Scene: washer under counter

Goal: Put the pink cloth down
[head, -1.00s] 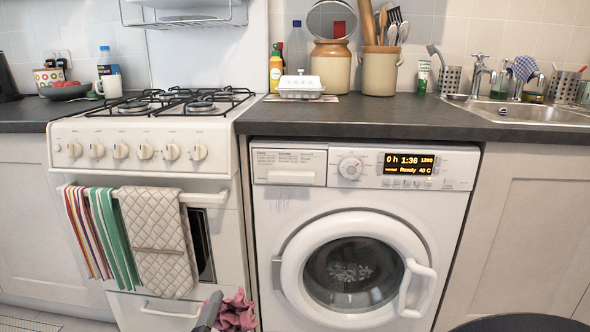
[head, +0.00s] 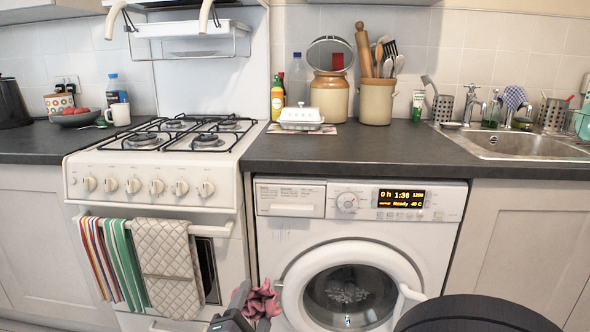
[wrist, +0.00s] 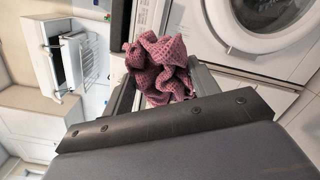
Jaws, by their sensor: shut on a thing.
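The pink cloth (head: 262,301) is a crumpled, waffle-textured bundle at the bottom middle of the head view. It hangs in front of the gap between the cooker and the washing machine. In the wrist view the cloth (wrist: 160,68) is bunched between the fingers. My gripper (head: 246,296) is shut on it and holds it in the air, below counter height. The fingers also show on both sides of the cloth in the wrist view (wrist: 158,85). Part of the cloth is hidden behind my gripper in the head view.
The washing machine (head: 290,230) has its round door (head: 392,262) closed. The cooker (head: 90,206) stands to the left with towels on its rail. The sink (head: 520,145) is at right.

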